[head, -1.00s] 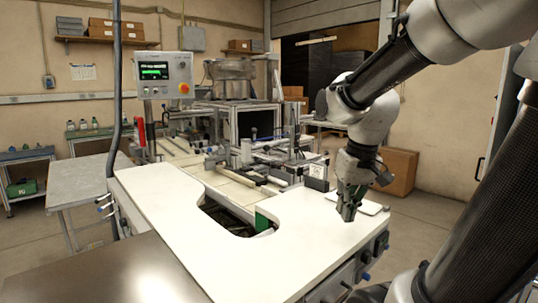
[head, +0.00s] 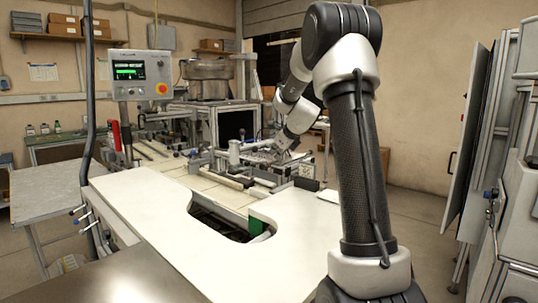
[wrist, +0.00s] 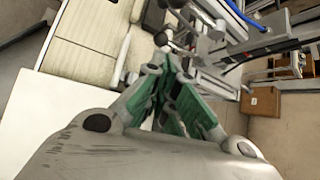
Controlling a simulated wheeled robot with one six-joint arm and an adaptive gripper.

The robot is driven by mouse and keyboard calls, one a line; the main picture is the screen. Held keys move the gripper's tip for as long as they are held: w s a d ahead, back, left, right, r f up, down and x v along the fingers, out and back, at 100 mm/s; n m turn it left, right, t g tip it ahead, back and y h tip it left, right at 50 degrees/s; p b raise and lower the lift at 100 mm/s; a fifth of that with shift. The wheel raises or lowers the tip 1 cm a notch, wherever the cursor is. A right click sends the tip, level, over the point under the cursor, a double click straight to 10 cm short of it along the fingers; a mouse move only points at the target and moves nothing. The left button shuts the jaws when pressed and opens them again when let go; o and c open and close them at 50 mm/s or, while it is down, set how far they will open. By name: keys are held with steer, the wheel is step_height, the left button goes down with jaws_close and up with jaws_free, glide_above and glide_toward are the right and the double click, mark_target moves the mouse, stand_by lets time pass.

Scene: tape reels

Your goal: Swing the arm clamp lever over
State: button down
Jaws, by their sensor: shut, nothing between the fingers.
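In the wrist view my gripper (wrist: 167,72) is shut, its green-padded fingers together with nothing between them. A dark rod with a grey ball knob (wrist: 161,39) lies just beyond the fingertips; it looks like the clamp lever, though I cannot be sure. I cannot tell whether the fingers touch it. In the head view my arm reaches over the machine's right side, and the gripper is too small and cluttered to make out there. A silver upright part (head: 234,152) stands on the machine left of my wrist.
The white worktop (head: 140,205) has a cut-out in front of the machine. A control panel (head: 127,75) stands at the left, with a red handle (head: 116,135) below it. Rails and rods crowd the machine bed. A cardboard box (wrist: 260,101) lies on the floor.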

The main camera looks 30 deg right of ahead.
mark_target(260, 148)
steer(key=w+a+f, duration=0.1)
steer(key=w+f, duration=0.2)
steer(key=w, duration=0.4)
steer(key=shift+w+a, duration=0.35)
steer(key=shift+a, duration=0.05)
steer(key=shift+r+m+g+y, duration=0.3)
steer(key=shift+y, duration=0.3)
steer(key=shift+r, duration=0.1)
